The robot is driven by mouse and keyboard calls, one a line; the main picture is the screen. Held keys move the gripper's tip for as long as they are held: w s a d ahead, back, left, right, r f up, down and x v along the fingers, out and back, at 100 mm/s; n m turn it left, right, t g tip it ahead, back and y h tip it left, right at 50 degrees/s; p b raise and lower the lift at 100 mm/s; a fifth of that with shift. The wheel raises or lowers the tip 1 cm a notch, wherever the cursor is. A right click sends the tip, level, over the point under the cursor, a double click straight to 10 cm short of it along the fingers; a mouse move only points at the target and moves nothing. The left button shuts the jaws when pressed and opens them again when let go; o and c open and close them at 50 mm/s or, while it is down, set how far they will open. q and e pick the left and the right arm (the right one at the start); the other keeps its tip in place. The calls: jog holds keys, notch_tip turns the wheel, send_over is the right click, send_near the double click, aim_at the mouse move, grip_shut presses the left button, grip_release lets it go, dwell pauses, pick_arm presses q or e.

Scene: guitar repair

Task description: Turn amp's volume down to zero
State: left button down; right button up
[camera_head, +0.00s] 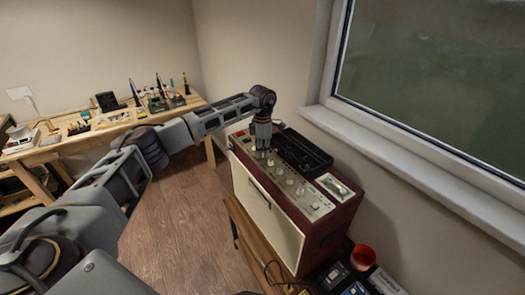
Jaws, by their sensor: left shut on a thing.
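The amp (267,205) is a dark red box with a pale front, standing on a small wooden stand right of centre in the head view. Its grey top panel carries a row of light knobs, such as one knob (289,180) in the open part of the row. My left gripper (262,150) points down at the far end of this row. It is shut on a knob there, which its fingers mostly hide. I cannot read the knob's label or its setting. My right gripper is out of the view.
A black case (303,150) and a small metal-topped device (339,187) sit on the amp behind the knobs. A red round object (363,257) and several small boxes are at the lower right. A wooden workbench (75,143) with tools stands at the left. The window sill (400,165) runs along the right.

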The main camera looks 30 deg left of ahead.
pick_arm(q)
jog(key=shift+w+a+r+n, duration=0.1)
jog(key=shift+n, duration=0.8)
jog(key=c, duration=1.4)
grip_release()
jog(key=shift+o, duration=0.2)
notch_tip(320, 180, up, 12)
